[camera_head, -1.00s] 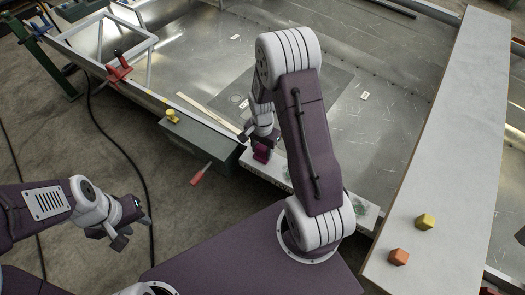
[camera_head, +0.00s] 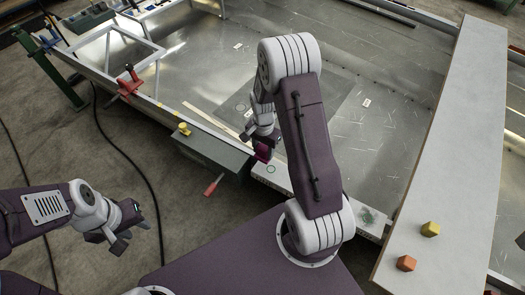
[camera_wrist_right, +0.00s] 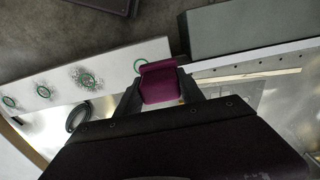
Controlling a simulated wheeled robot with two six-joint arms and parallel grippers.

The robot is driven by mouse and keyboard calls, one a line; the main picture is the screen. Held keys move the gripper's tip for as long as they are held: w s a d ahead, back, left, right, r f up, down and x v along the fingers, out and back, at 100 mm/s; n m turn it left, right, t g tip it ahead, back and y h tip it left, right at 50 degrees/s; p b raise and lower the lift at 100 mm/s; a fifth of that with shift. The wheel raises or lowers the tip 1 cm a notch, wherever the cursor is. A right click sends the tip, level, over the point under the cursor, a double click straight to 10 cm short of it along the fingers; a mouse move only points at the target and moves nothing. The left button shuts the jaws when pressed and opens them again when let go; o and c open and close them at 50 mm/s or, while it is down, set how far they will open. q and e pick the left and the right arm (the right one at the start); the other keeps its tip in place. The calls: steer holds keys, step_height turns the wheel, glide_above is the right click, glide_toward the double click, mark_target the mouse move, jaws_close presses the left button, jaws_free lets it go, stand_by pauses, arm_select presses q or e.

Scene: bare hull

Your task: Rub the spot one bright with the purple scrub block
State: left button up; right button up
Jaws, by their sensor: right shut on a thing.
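The purple scrub block (camera_head: 262,152) is held in my right gripper (camera_head: 260,143) at the near edge of the hull. In the right wrist view the block (camera_wrist_right: 161,82) sits between the two fingers. A pale strip (camera_wrist_right: 115,70) runs along this edge, with several green rings on it. One ring (camera_head: 270,169) lies just below the block in the head view. I cannot read which is spot one, nor tell whether the block touches the strip. My left gripper (camera_head: 130,232) is empty, its fingers apart, over the floor.
A green-grey box (camera_head: 210,150) stands beside the strip, with a red-handled tool (camera_head: 212,186) near it. A long pale board (camera_head: 450,150) at right bears a yellow block (camera_head: 430,229) and an orange block (camera_head: 406,263).

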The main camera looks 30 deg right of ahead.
mark_target(263, 147)
step_height(263, 147, up, 2)
steer(key=shift+w+r+p, duration=0.1)
steer(key=shift+p, duration=0.6)
steer(key=shift+r+p, duration=0.6)
steer(key=shift+r, duration=0.05)
steer(key=shift+f, duration=0.1)
